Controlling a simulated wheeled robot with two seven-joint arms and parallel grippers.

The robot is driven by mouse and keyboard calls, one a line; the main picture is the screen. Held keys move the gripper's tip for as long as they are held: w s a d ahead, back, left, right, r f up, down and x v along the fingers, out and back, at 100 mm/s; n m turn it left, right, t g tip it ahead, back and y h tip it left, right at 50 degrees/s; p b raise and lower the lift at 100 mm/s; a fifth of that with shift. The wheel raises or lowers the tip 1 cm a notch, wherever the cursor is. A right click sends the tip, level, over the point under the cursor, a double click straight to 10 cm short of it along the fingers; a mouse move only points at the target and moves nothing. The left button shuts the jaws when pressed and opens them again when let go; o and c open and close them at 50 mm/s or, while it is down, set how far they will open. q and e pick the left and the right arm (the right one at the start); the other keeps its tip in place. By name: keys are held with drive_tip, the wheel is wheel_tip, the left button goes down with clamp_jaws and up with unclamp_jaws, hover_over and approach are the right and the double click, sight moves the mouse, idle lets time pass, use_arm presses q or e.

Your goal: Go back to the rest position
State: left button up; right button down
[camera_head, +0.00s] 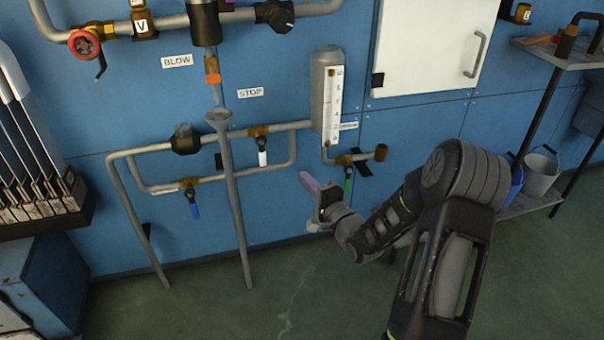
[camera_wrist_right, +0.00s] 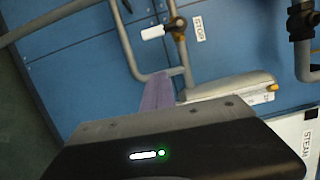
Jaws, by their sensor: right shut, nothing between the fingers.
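My right gripper (camera_head: 314,192) is in the middle of the head view, in front of the blue wall panel (camera_head: 300,215), its arm coming in from the lower right. It is shut and empty. A purple finger (camera_head: 309,182) points up and left, and a pale part shows below it. My left gripper is not in view.
Grey pipes (camera_head: 220,140) with blue, white and green valve levers run along the wall. A gauge (camera_head: 330,100) and white cabinet (camera_head: 425,45) hang above my gripper. A rack (camera_head: 35,150) stands left. A shelf with buckets (camera_head: 540,172) stands right. The near floor (camera_head: 280,305) is clear.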

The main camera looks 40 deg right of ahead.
idle(0.6)
drive_tip(key=s+a+f+n+g, duration=0.3)
drive_tip(key=a+f+n+g, duration=0.1)
drive_tip(key=f, duration=0.6)
drive_tip(key=s+a+f+n+g, duration=0.4)
drive_tip(key=f+n, duration=0.1)
drive_tip(key=f, duration=0.4)
drive_tip(key=s+a+f+n+g+y, duration=0.2)
drive_tip(key=s+a+f+n+g, duration=0.15)
drive_tip(key=s+a, duration=0.45)
drive_tip(key=s+a+f+n+g+y, duration=0.2)
drive_tip(key=s+a+f+g, duration=0.15)
drive_tip(key=s+a, duration=0.45)
drive_tip(key=s+a+f+n+g+y, duration=0.1)
drive_tip(key=s+a+f+n+g, duration=0.15)
drive_tip(key=s+a+f, duration=0.6)
use_arm(q)
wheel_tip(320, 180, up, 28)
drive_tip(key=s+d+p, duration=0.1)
drive_tip(key=p, duration=2.7)
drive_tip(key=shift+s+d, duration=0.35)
use_arm(e)
drive_tip(key=w+a+r, duration=0.1)
drive_tip(key=a+r, duration=0.1)
drive_tip(key=r, duration=1.4)
drive_tip(key=a+r, duration=0.1)
drive_tip(key=r, duration=1.5)
drive_tip(key=shift+w+a+n+y, duration=0.35)
drive_tip(key=shift+a+n+y, duration=0.05)
